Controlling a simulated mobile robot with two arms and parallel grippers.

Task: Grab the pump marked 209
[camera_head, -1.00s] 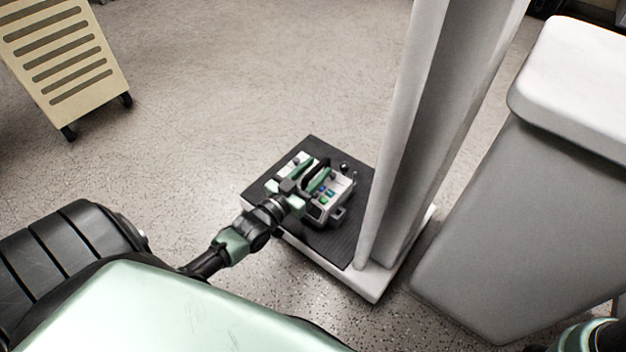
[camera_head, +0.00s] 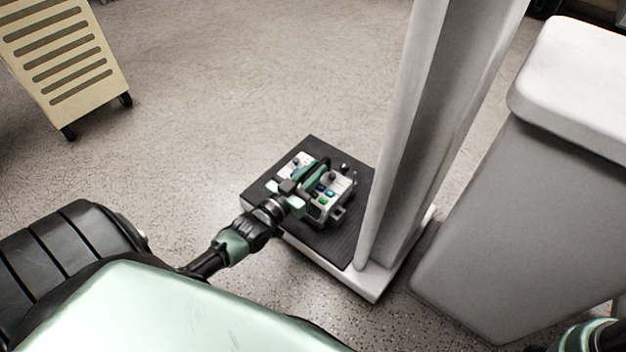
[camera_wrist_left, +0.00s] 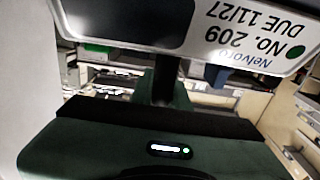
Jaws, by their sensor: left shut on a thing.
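The pump (camera_head: 328,206) is a pale grey device with a few coloured keys, standing on the dark ribbed mat of a platform (camera_head: 335,245). In the left wrist view its label (camera_wrist_left: 235,38) shows upside down and reads "No. 209", "Nelvoro" and "DUE 11/27". My left gripper (camera_head: 312,178) reaches in from the left and is shut on the pump, at its upper part. The fingers hide much of the pump's top. The left wrist view also shows my gripper (camera_wrist_left: 163,90) close up against the pump. My right gripper is out of view.
A tall white column (camera_head: 430,120) rises from the platform right beside the pump. A grey cabinet (camera_head: 525,220) stands further right. A cream slatted cart (camera_head: 65,65) on castors is at the far left. The floor between is clear.

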